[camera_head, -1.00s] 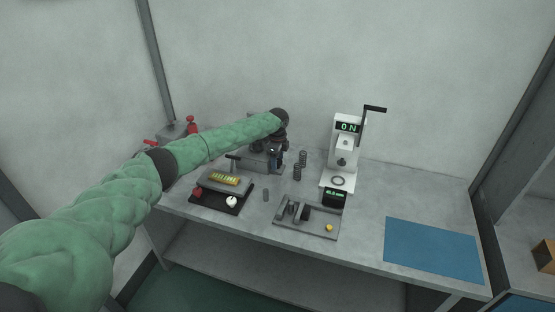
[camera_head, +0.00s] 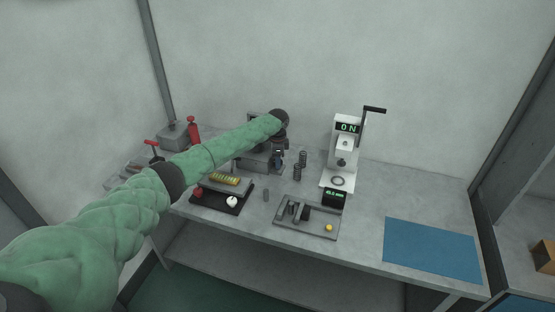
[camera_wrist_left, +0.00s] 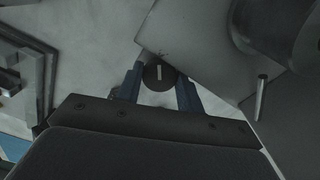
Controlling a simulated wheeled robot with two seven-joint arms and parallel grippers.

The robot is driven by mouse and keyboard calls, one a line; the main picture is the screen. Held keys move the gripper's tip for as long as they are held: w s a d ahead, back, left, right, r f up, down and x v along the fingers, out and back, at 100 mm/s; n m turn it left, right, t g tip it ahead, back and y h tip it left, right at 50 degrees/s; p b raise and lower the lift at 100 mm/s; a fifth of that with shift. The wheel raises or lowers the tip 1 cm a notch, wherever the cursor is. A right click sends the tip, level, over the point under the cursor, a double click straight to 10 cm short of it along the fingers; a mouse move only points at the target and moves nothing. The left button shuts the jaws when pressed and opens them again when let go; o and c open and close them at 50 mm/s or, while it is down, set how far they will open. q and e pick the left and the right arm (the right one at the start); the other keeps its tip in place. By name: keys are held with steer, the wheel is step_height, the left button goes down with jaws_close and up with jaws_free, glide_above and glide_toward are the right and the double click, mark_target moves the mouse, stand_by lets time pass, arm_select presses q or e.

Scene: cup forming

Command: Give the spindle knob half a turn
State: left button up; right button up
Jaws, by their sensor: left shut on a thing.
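The spindle knob (camera_wrist_left: 152,82) is a dark round disc with a pale line mark, seen in the left wrist view. The line stands nearly upright in that picture. My left gripper (camera_wrist_left: 159,88) has its two blue fingers on either side of the knob and is shut on it. In the head view, my left gripper (camera_head: 279,156) is at the grey machine (camera_head: 253,163) at the back of the bench, and my wrist hides most of it. The knob itself cannot be made out there. My right gripper is in neither view.
A white press (camera_head: 343,155) with a black lever stands right of the machine. Dark springs (camera_head: 302,160) stand between them. A black tray (camera_head: 216,202) and a grey fixture plate (camera_head: 312,226) lie in front. A blue mat (camera_head: 432,250) lies on the right, with clear bench around it.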

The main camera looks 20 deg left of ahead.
arm_select(q)
steer(key=o, duration=1)
